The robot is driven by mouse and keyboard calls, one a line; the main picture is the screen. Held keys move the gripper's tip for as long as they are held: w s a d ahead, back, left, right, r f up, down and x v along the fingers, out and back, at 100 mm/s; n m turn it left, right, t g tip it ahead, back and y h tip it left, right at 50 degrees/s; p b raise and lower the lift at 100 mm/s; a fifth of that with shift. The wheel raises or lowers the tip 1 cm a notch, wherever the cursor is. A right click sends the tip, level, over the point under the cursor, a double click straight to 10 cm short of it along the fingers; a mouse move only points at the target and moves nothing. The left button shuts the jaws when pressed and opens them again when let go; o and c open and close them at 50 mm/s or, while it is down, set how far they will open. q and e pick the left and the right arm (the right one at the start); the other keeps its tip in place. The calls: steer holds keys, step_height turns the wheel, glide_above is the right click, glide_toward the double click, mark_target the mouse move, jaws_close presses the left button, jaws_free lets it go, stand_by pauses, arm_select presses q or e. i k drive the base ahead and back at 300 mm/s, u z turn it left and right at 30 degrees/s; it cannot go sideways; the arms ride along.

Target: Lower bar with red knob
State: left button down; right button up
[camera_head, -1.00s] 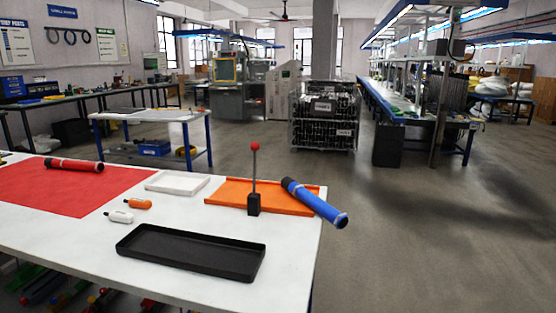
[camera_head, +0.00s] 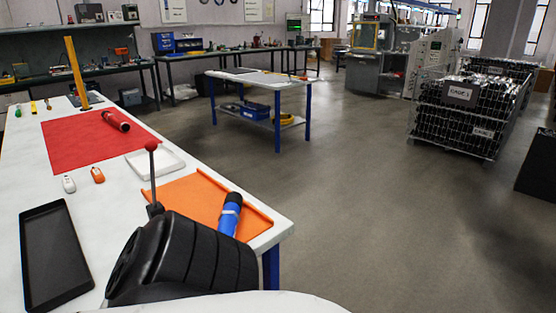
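The bar (camera_head: 154,178) with the red knob (camera_head: 151,145) stands upright on the white table, at the left edge of the orange tray (camera_head: 190,198). A red tube (camera_head: 116,120) with black ends lies on the red mat (camera_head: 75,143). Neither gripper shows, and nothing is seen touching the bar.
A black tray (camera_head: 52,255) lies at the table's near left. A white tray (camera_head: 155,162), a white bottle (camera_head: 68,184) and an orange bottle (camera_head: 97,174) are near the mat. A yellow bar (camera_head: 76,70) stands at the far end.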

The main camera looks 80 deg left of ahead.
mark_target(151, 145)
steer(key=i, duration=0.45)
steer(key=u, duration=3.6)
steer(key=i, duration=0.5)
steer(key=z, duration=1.3)
steer(key=k, duration=1.4)
steer(key=u, duration=0.6)
